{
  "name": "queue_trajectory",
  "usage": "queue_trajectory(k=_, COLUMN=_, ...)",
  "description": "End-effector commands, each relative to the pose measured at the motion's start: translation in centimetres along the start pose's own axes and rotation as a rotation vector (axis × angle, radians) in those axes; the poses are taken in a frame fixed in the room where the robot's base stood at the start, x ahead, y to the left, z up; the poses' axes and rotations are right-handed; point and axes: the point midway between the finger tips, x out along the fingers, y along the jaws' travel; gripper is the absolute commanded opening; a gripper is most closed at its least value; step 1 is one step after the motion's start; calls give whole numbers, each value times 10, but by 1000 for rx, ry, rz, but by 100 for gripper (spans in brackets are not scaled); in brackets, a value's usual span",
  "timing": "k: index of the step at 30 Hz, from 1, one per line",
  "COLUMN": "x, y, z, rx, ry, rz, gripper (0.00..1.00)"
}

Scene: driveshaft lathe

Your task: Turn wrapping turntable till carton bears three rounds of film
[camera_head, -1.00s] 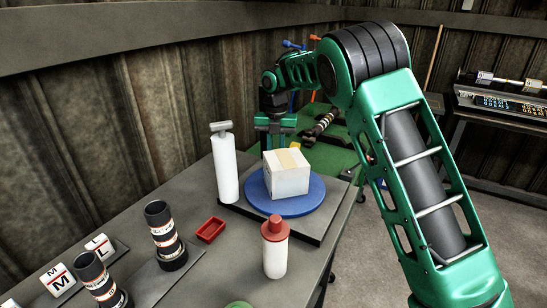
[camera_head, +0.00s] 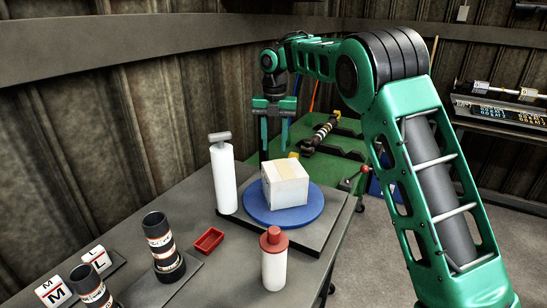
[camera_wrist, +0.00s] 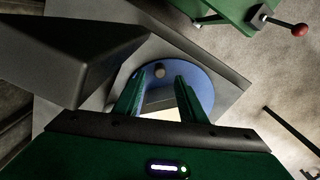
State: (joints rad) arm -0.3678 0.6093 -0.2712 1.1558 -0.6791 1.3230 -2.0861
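A white carton (camera_head: 286,184) with a tan strip on top sits on the blue turntable (camera_head: 262,214), which rests on a dark plate at the table's far end. I cannot make out film on the carton. A tall white roll (camera_head: 223,180) with a grey T-shaped top stands just left of the turntable. My gripper (camera_head: 274,152) points down behind the carton, at the turntable's far side. It is open, fingers apart. In the wrist view a small round knob (camera_wrist: 159,71) on the turntable (camera_wrist: 200,78) shows between the fingertips; I cannot tell whether they touch it.
A white bottle with a red cap (camera_head: 273,258) and a red tray (camera_head: 208,240) stand nearer on the table. Dark cylinders (camera_head: 161,245) and letter blocks (camera_head: 52,291) are at the near left. A green bench (camera_head: 325,160) stands beyond the table.

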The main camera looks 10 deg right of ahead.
Motion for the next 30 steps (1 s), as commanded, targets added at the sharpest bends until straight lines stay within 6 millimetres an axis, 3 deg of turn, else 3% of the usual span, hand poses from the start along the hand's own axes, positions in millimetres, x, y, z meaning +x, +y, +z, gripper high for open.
queue_trajectory(k=6, x=-20, y=0, z=1, rx=0, ry=0, rz=1, gripper=38)
queue_trajectory(k=15, x=-22, y=0, z=1, rx=0, ry=0, rz=0, gripper=38)
queue_trajectory(k=20, x=-25, y=-8, z=0, rx=47, ry=2, rz=3, gripper=2)
queue_trajectory(k=23, x=-33, y=-31, z=-4, rx=186, ry=5, rz=12, gripper=0)
queue_trajectory(k=26, x=-45, y=-69, z=-14, rx=426, ry=13, rz=25, gripper=0)
queue_trajectory(k=30, x=-59, y=-136, z=-41, rx=855, ry=28, rz=42, gripper=0)
